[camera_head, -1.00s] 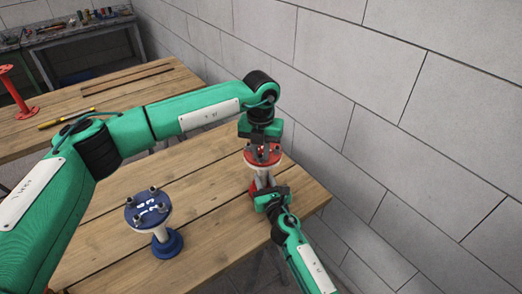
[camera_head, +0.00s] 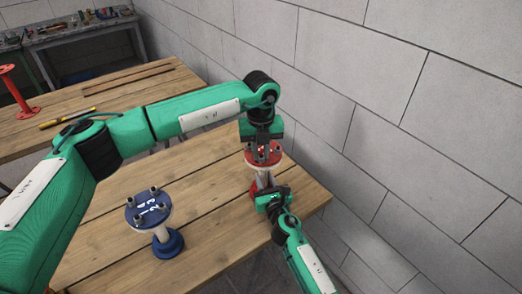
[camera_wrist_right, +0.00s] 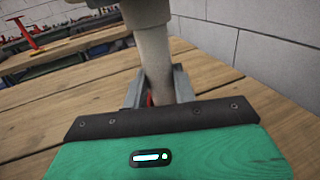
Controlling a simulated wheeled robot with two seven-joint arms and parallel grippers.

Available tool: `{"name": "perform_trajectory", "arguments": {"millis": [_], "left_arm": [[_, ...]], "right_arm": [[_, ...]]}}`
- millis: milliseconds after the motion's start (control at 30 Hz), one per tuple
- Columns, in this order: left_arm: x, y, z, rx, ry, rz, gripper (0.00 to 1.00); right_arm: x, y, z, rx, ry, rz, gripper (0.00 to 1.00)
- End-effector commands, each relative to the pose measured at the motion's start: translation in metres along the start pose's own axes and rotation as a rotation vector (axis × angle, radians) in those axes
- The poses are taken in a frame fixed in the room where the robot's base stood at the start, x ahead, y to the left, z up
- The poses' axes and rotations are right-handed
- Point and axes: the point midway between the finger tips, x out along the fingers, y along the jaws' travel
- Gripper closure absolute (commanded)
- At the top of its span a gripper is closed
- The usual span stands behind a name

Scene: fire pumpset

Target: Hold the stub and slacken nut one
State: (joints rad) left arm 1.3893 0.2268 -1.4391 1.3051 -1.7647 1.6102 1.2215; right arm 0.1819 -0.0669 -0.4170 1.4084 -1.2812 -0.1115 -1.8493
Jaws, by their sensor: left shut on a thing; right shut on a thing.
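The red-topped stub (camera_head: 270,160) stands upright on a red base near the table's right edge. Its top flange carries several nuts. My left gripper (camera_head: 262,147) points down from above and is shut on a nut on this flange; the jaws hide most of that nut. My right gripper (camera_head: 266,188) is lower, shut around the stub's pale pipe under the flange. In the right wrist view the pale pipe (camera_wrist_right: 154,58) stands between the two grey fingers of my right gripper (camera_wrist_right: 158,92).
A blue-topped stub (camera_head: 148,210) with several nuts stands to the left on the same wooden table (camera_head: 205,185). A block wall (camera_head: 400,140) runs close along the right. Another table (camera_head: 110,95) behind holds a red stand (camera_head: 18,92) and a yellow rod (camera_head: 66,118).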

Motion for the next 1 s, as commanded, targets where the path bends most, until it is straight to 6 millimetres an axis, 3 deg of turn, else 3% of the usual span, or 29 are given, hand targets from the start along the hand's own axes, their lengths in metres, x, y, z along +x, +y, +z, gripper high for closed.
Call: {"name": "perform_trajectory", "arguments": {"millis": [167,200,300,667,1000], "left_arm": [[-0.001,0.002,0.003,-0.004,-0.006,0.0,1.0],[-0.001,0.002,0.003,-0.004,-0.006,0.0,0.77],[-0.001,0.001,0.002,-0.003,-0.005,0.0,0.61],[-0.006,0.0,0.001,0.0,-0.003,0.0,0.61],[-0.072,0.0,0.002,-0.001,-0.006,-0.001,0.61]], "right_arm": [[-0.001,0.001,-0.001,0.0,0.002,0.003,1.0],[-0.001,0.001,-0.001,0.001,0.002,0.003,1.0],[-0.001,0.001,-0.001,0.001,0.002,0.002,1.0],[-0.001,0.001,-0.001,0.001,0.002,0.001,1.0],[0.0,0.0,-0.001,0.001,0.002,0.0,1.0]]}}
